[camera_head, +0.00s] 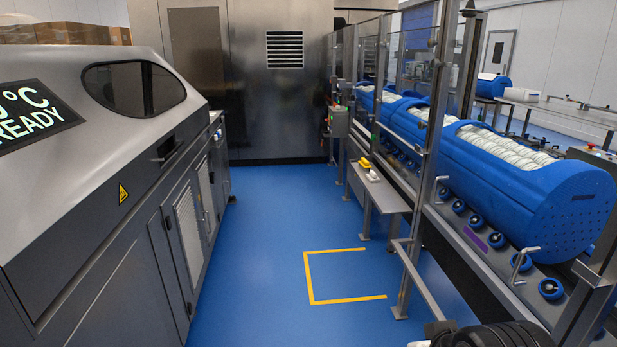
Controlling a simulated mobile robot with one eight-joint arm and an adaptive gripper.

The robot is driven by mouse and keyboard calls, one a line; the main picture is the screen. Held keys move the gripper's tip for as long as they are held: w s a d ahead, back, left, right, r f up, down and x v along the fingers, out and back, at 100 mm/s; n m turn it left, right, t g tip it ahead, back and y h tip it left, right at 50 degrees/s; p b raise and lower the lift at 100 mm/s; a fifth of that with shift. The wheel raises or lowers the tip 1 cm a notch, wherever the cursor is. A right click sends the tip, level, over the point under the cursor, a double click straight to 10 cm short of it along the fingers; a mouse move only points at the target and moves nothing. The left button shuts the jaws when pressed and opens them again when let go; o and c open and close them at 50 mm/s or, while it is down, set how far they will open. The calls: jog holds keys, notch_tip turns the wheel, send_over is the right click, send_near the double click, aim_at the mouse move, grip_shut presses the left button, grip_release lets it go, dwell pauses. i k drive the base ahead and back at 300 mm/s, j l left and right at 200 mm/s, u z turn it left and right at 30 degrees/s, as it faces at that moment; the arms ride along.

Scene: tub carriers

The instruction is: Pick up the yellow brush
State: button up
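A small yellow object (365,163), which looks like the yellow brush, lies toward the far end of a narrow steel shelf (391,198) right of the aisle. It is too small to make out its bristles or handle. A small white object (374,176) lies just nearer to me on the same shelf. Black ribbed parts of my arm show at the bottom edge, right of centre, well short of the shelf. My gripper's fingers cannot be made out in this view.
The blue floor is open down the aisle, with a yellow marked outline (312,280). A grey machine (130,225) lines the left. Steel posts, a low rail (425,290) and large blue tubs (540,200) with white rolls line the right. A steel cabinet (245,90) closes the far end.

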aim_at(364, 164)
jog(key=i, duration=2.25)
jog(key=i+z, duration=0.1)
jog(key=i, duration=0.45)
jog(key=i+j, duration=0.1)
jog(key=i, duration=0.45)
jog(key=i+j+z, duration=0.15)
jog(key=i, duration=0.4)
jog(key=i+j+z, duration=0.1)
jog(key=i, duration=0.45)
jog(key=i+j+z, duration=0.25)
jog(key=i, duration=0.15)
jog(key=l, duration=0.1)
